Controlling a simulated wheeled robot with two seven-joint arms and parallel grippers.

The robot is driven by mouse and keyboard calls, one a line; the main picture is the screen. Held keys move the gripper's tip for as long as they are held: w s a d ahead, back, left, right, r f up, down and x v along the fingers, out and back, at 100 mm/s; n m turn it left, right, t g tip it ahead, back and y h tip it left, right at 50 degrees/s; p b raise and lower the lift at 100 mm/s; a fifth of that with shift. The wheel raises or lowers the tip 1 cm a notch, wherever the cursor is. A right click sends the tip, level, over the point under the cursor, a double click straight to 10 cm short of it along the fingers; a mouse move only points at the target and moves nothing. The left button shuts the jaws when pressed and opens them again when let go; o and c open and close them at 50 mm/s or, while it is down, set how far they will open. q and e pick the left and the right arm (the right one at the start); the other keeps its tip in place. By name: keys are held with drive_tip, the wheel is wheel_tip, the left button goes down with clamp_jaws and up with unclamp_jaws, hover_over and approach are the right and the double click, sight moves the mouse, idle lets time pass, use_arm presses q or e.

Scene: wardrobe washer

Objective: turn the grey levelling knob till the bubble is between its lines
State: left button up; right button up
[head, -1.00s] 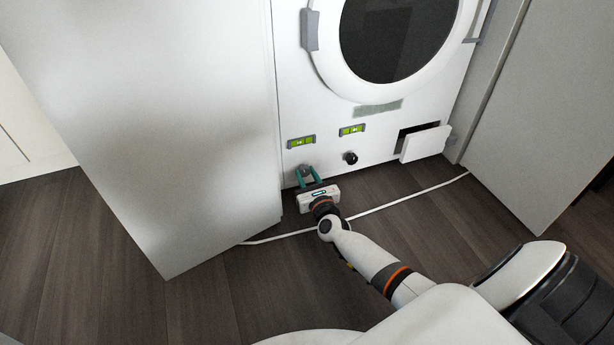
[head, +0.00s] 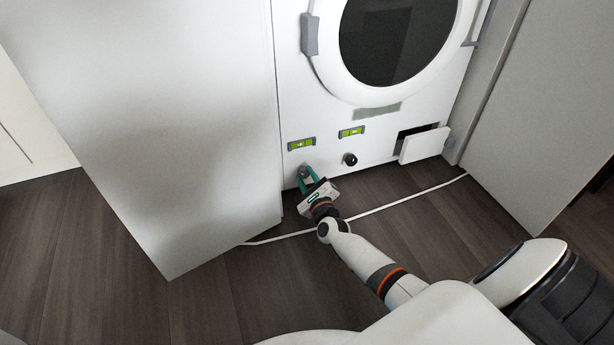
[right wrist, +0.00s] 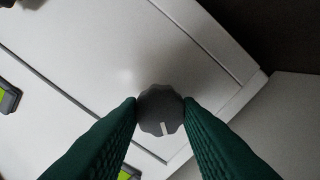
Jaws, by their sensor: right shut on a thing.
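The grey knob (right wrist: 160,108) sits low on the front of the white washer (head: 375,135), with a white mark on its face. My right gripper (head: 307,177) is shut on it; in the right wrist view the green fingers (right wrist: 160,112) touch it on both sides. In the head view the knob is largely hidden by the fingers. A green level vial (head: 301,144) is mounted above the grey knob, and a second vial (head: 351,131) is to its right. Their bubbles are too small to place exactly against the lines. My left gripper is not in view.
A black knob (head: 350,159) is right of the grey one. A small flap (head: 424,145) hangs open at lower right. A white cord (head: 405,195) crosses the dark floor. White panels (head: 160,120) and (head: 545,110) flank the washer closely.

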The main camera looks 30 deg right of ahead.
drive_tip(key=n+p, duration=0.1)
drive_tip(key=n, duration=0.2)
drive_tip(key=shift+n, duration=0.3)
drive_tip(key=n+p, duration=0.1)
drive_tip(key=n, duration=0.2)
drive_tip(key=shift+n, duration=0.4)
drive_tip(key=n+p, duration=0.1)
drive_tip(key=n, duration=0.2)
drive_tip(key=shift+n+p, duration=0.3)
drive_tip(key=n+p, duration=0.1)
drive_tip(key=n, duration=0.2)
drive_tip(key=shift+n, duration=0.3)
drive_tip(key=n+p, duration=0.1)
drive_tip(key=n, duration=0.4)
drive_tip(key=n+p, duration=0.1)
drive_tip(key=n, duration=0.4)
drive_tip(key=shift+f+n, duration=0.1)
drive_tip(key=shift+n, duration=0.2)
